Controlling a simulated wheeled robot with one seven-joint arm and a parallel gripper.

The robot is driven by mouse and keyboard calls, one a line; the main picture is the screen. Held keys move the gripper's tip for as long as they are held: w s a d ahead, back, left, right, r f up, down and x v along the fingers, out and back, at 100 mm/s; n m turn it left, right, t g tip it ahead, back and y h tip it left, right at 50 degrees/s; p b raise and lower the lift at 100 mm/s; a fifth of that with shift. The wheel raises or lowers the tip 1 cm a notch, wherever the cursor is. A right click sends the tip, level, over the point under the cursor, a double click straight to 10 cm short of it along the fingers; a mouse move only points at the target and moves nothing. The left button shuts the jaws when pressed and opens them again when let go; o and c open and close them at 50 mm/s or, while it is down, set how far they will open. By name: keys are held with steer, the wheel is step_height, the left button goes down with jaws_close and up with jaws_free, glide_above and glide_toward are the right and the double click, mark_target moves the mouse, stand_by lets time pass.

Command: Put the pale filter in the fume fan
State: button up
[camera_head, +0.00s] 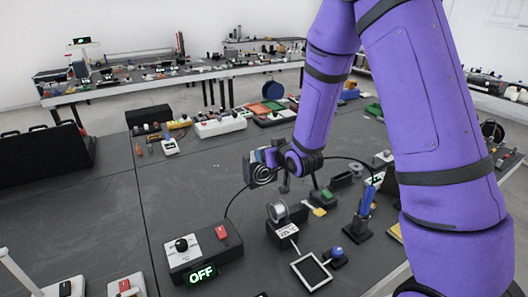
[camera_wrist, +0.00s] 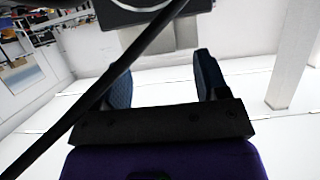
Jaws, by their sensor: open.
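My gripper (camera_head: 284,172) is at the end of my purple arm, low over the middle of the dark table in the head view. In the wrist view its two blue fingers (camera_wrist: 164,78) stand apart. A dark box (camera_wrist: 150,8) with part of a round rim shows beyond the fingertips, and a pale grey block lies below it in the picture. I cannot tell whether the fingers touch either one. In the head view a ringed round thing (camera_head: 263,175), possibly the fume fan, is just left of my gripper. I cannot clearly make out the pale filter.
A black cable (camera_wrist: 95,90) crosses the wrist view. A control box (camera_head: 203,250) reading OFF, a spool holder (camera_head: 286,222), a white-framed dark square (camera_head: 311,271) and a blue-handled tool (camera_head: 366,205) stand nearby. The table's left part (camera_head: 85,225) is mostly clear.

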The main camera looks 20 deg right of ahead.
steer(key=v, duration=0.5)
steer(key=shift+s+r, duration=0.15)
steer(key=shift+s, duration=0.15)
steer(key=shift+d, duration=0.1)
steer(key=s+d+r+m+g+h, duration=0.15)
steer(key=s+d+r+g, duration=0.25)
steer(key=s+r, duration=0.7)
steer(key=s+r+g, duration=0.2)
steer(key=s+r, duration=0.3)
steer(key=s, duration=0.4)
steer(key=s+r+g+h, duration=0.1)
steer(key=s+r, duration=0.4)
steer(key=s, duration=0.5)
steer(key=shift+d+r+m+g, duration=0.15)
steer(key=shift+d+m+g, duration=0.25)
steer(key=shift+g, duration=0.2)
